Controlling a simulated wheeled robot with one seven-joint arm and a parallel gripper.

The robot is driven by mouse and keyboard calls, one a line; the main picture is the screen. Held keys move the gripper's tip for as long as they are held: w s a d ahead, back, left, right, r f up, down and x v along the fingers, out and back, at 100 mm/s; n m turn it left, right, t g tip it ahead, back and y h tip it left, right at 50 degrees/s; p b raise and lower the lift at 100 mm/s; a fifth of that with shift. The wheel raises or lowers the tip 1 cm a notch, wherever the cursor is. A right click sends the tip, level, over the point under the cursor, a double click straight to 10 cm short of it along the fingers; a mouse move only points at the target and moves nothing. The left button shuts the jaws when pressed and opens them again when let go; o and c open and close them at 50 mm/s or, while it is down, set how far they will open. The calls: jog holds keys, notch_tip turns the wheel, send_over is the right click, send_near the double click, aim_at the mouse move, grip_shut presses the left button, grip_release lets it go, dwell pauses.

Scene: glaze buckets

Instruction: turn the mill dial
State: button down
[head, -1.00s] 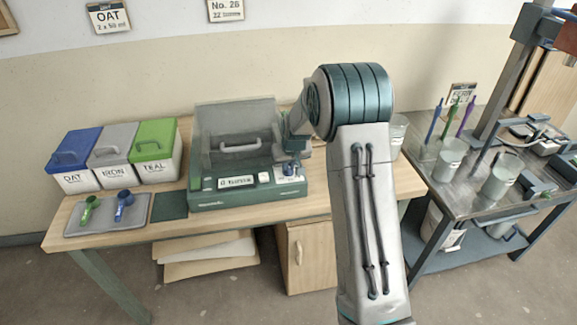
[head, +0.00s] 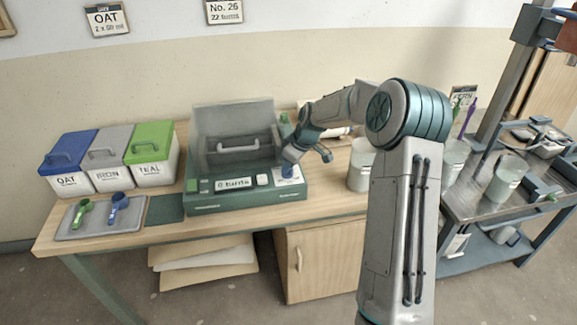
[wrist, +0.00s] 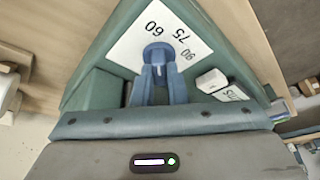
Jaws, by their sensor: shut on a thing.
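The mill (head: 247,196) is a green machine with a clear hood on the wooden table in the head view. Its dial plate (head: 288,174) is white, at the right of its front panel. In the wrist view the dial plate (wrist: 129,47) shows the numbers 60, 75 and 90. My gripper (wrist: 158,75) is shut on the blue dial knob (wrist: 158,51), and the fingers hide part of it. In the head view my gripper (head: 292,155) reaches down to the panel from the upper right. The mill's display (head: 234,184) appears to read "0 turns".
Blue, grey and green lidded bins (head: 106,157) stand at the left, with two scoops on a tray (head: 100,225) before them. A white button (wrist: 212,82) sits close beside the dial.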

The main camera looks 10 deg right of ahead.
jog(key=shift+n, duration=0.3)
jog(key=c, duration=1.4)
grip_release()
jog(key=shift+c, duration=0.2)
jog(key=v, duration=1.4)
jog(key=shift+b, duration=0.35)
jog(key=shift+w, duration=0.1)
